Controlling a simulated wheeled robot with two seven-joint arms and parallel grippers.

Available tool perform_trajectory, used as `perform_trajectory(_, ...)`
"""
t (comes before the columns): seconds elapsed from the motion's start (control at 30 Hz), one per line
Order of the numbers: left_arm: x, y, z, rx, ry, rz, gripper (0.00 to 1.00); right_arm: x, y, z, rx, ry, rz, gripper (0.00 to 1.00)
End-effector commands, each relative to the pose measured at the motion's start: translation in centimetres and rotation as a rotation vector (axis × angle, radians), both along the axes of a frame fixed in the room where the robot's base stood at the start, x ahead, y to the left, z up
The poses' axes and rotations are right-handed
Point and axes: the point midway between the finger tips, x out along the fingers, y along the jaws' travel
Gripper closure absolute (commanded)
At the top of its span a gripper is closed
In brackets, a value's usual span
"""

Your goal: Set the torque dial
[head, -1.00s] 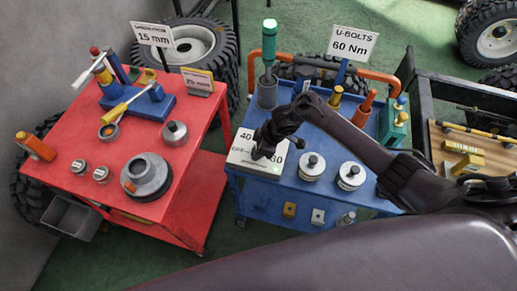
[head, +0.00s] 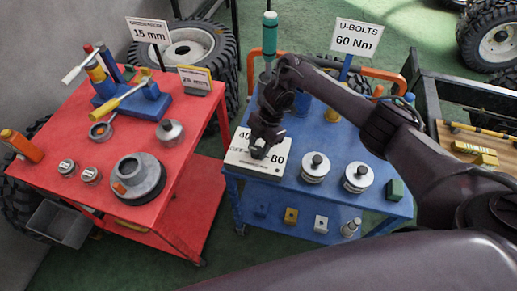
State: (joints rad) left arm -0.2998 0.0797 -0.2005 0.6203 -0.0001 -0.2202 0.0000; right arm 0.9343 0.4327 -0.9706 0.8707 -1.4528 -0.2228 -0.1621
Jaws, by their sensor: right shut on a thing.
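The torque dial box (head: 240,160) is a pale panel with the numbers 40 and 80, on the near left corner of the blue cart (head: 300,205). My right gripper (head: 258,150) points down at the middle of the panel and is shut on the dial knob, which it mostly hides. The pointer's setting cannot be read. A sign (head: 357,37) behind the cart reads "U-BOLTS 60 Nm". My left gripper is out of view.
Two silver round weights (head: 315,167) stand right of the panel. A green-handled tool (head: 270,35) rises behind my right arm. The red cart (head: 150,215) at left holds several tools and metal parts. A black-railed bench (head: 450,100) stands at right.

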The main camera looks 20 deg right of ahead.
Motion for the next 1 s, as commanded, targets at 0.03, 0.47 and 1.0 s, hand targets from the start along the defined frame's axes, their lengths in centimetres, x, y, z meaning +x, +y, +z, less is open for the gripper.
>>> perform_trajectory(0.03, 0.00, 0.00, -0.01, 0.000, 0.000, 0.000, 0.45, 0.16, -0.07, 0.07, -0.004, -0.001, 0.030, 0.86)
perform_trajectory(0.47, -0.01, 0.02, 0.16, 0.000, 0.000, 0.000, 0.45, 0.17, -0.04, 0.02, -0.004, -0.001, 0.192, 0.86)
perform_trajectory(1.0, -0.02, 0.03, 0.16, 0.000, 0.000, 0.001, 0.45, 0.07, 0.06, -0.05, -0.001, 0.000, 0.208, 0.56)
